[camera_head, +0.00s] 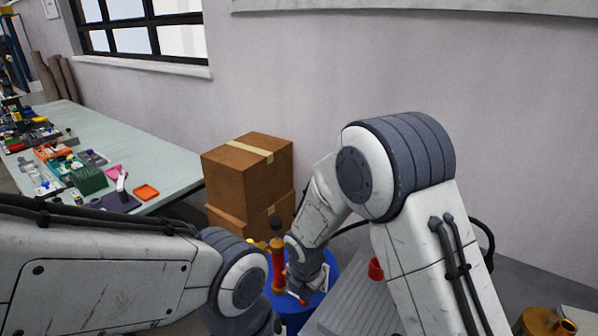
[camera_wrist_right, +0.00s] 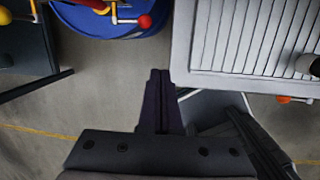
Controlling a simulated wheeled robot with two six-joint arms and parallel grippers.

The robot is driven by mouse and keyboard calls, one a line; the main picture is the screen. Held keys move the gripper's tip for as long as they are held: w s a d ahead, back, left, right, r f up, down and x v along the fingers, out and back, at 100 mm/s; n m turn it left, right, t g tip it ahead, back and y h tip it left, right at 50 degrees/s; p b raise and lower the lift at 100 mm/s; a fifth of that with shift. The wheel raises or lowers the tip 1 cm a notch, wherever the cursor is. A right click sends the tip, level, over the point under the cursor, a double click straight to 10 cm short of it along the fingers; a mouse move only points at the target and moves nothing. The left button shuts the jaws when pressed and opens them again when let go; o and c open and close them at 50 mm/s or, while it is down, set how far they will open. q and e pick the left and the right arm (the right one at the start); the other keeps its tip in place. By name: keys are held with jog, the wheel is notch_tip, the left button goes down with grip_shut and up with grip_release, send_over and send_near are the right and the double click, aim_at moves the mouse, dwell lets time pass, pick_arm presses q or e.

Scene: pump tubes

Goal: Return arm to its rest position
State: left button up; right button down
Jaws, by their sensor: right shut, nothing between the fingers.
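My right arm (camera_head: 430,250) rises from the lower right, bends at a high elbow, and comes down near the blue drum (camera_head: 331,268). In the right wrist view, my right gripper (camera_wrist_right: 159,75) is shut with its dark fingers together, empty, over the grey floor. The blue drum (camera_wrist_right: 125,30) is beyond the fingertips there, apart from them. A red and yellow tube-like piece (camera_head: 278,268) stands by the drum, left of my right wrist. My left arm (camera_head: 110,270) comes in from the left; its gripper is not visible.
A grey ribbed surface (camera_head: 350,300) lies right of the drum, with a red cup-like item (camera_head: 375,268). It also shows in the wrist view (camera_wrist_right: 235,45). Stacked cardboard boxes (camera_head: 245,178) stand behind. A table (camera_head: 150,150) with many small parts is at left.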

jog(key=s+d+r+m, duration=0.1)
jog(key=s+r+m, duration=0.4)
jog(key=s+m, duration=0.2)
jog(key=s+d+r+m+g, duration=0.1)
jog(key=s+r+m, duration=0.4)
jog(key=s, duration=0.5)
jog(key=s+d+r+m+g+y, duration=0.1)
jog(key=s+r+m, duration=0.5)
jog(key=s+m, duration=0.2)
jog(key=shift+s+m, duration=0.25)
jog(key=shift+m, duration=0.35)
